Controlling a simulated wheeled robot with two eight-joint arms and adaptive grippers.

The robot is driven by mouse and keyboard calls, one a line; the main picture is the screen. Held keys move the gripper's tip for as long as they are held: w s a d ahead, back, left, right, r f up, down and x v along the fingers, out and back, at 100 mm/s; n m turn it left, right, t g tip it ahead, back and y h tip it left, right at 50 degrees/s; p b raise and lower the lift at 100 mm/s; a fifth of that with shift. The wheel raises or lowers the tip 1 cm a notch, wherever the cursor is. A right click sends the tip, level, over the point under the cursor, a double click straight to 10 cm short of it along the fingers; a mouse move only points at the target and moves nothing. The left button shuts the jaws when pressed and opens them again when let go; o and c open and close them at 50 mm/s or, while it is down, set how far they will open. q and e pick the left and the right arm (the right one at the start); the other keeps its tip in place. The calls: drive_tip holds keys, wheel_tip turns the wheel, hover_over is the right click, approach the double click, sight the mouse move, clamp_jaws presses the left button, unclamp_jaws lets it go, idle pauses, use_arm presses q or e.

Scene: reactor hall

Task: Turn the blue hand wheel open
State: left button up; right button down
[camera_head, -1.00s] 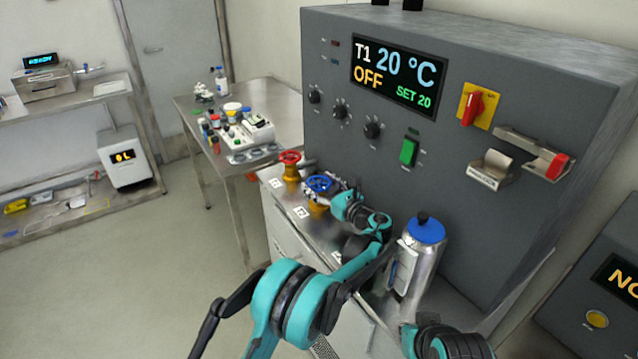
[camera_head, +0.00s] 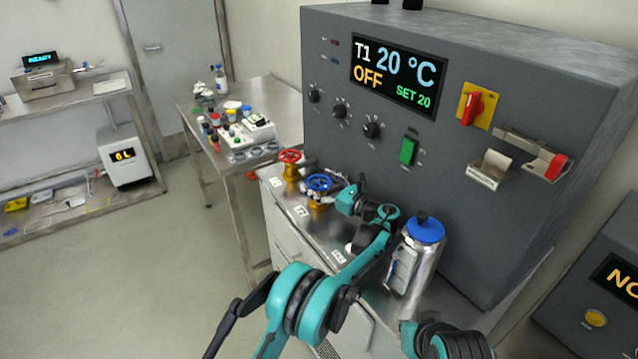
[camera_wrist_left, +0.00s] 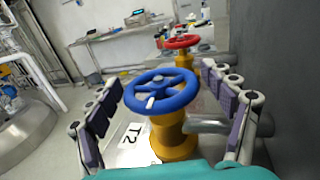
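The blue hand wheel (camera_head: 319,182) sits on a brass valve body on the steel bench top beside the grey cabinet. In the left wrist view the blue wheel (camera_wrist_left: 163,91) is centred, above a label reading T2 (camera_wrist_left: 132,135). My left gripper (camera_head: 343,192) is just right of the wheel in the head view. In the wrist view its fingers (camera_wrist_left: 161,79) are spread wide, one on each side of the wheel, with visible gaps and nothing held. My right gripper is not in view.
A red hand wheel (camera_head: 289,156) on a similar valve stands beyond the blue one. A steel flask with a blue lid (camera_head: 425,230) stands close to my left forearm. The grey cabinet (camera_head: 460,70) rises behind the valves. Its display reads T1 20 °C, OFF.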

sight(318, 180)
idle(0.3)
use_arm(q)
wheel_tip(318, 180, up, 10)
drive_tip(key=shift+f, duration=0.1)
idle(0.3)
